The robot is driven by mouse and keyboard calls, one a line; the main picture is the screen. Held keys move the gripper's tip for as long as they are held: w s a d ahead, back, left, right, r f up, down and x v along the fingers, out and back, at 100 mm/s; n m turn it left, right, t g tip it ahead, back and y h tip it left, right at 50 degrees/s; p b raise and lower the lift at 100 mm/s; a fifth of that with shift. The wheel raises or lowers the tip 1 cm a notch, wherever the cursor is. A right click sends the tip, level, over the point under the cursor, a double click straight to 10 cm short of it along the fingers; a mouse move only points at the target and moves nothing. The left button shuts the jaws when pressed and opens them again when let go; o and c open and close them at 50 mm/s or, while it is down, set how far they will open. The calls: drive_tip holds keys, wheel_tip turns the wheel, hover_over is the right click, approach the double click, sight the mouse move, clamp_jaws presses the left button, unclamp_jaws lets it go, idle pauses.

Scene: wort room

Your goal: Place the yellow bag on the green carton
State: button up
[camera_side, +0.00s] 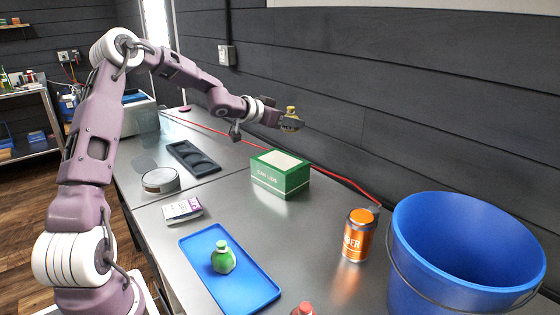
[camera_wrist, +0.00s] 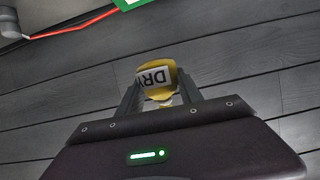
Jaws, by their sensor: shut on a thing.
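My gripper (camera_side: 291,124) is shut on the yellow bag (camera_side: 291,112), well above the table. In the wrist view the yellow bag (camera_wrist: 157,84), with a white label reading "DR", sits between the two fingers of my gripper (camera_wrist: 160,92). The green carton (camera_side: 280,174) has a pale top and stands on the table, below and slightly left of the bag in the side view. The bag is apart from it. A corner of the green carton (camera_wrist: 128,4) shows at the top edge of the wrist view.
A blue bucket (camera_side: 410,260) and an orange can (camera_side: 358,236) stand at the right. A blue tray (camera_side: 255,287) holds a green bag (camera_side: 223,257). A small box (camera_side: 183,210), a round tin (camera_side: 160,181) and a dark tray (camera_side: 193,158) lie left. A red cable (camera_side: 345,180) runs by the wall.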

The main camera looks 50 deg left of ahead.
sight(279, 160)
drive_tip(key=shift+n+y, duration=0.5)
drive_tip(key=a+f, duration=0.1)
drive_tip(key=f, duration=0.2)
drive_tip(key=a+f, duration=0.1)
drive_tip(key=f, duration=0.3)
drive_tip(key=s+a+f, duration=0.1)
drive_tip(key=f, duration=0.2)
drive_tip(key=shift+s+a+f, duration=0.1)
drive_tip(key=shift+a+f, duration=0.05)
drive_tip(key=shift+a, duration=0.05)
drive_tip(key=shift+f, duration=0.15)
drive_tip(key=o, duration=1.4)
drive_tip(key=shift+c, duration=0.2)
